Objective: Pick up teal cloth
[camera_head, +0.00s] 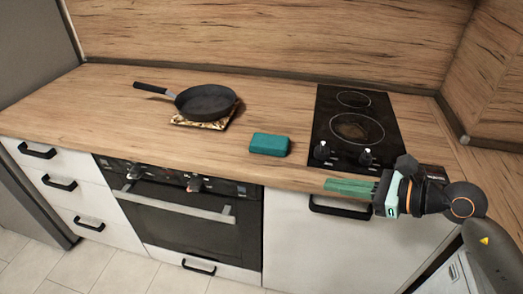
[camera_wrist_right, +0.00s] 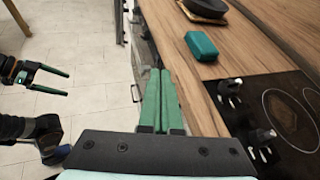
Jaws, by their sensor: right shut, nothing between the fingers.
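The teal cloth (camera_head: 269,144) is a folded, block-like bundle on the wooden counter, near its front edge and left of the hob. It also shows in the right wrist view (camera_wrist_right: 201,46), to the right of my fingers. My right gripper (camera_head: 328,185) is shut and empty, in front of the counter edge, to the right of the cloth and apart from it. Its green fingers (camera_wrist_right: 160,73) lie together in the wrist view. My left gripper (camera_wrist_right: 48,80) shows only in the right wrist view, at the left over the floor, with its fingers apart and empty.
A black pan (camera_head: 206,102) rests on a patterned trivet (camera_head: 208,124) at the back left of the cloth. The black hob (camera_head: 355,128) with front knobs is on the right. An oven (camera_head: 180,200) and drawers sit below. The counter around the cloth is clear.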

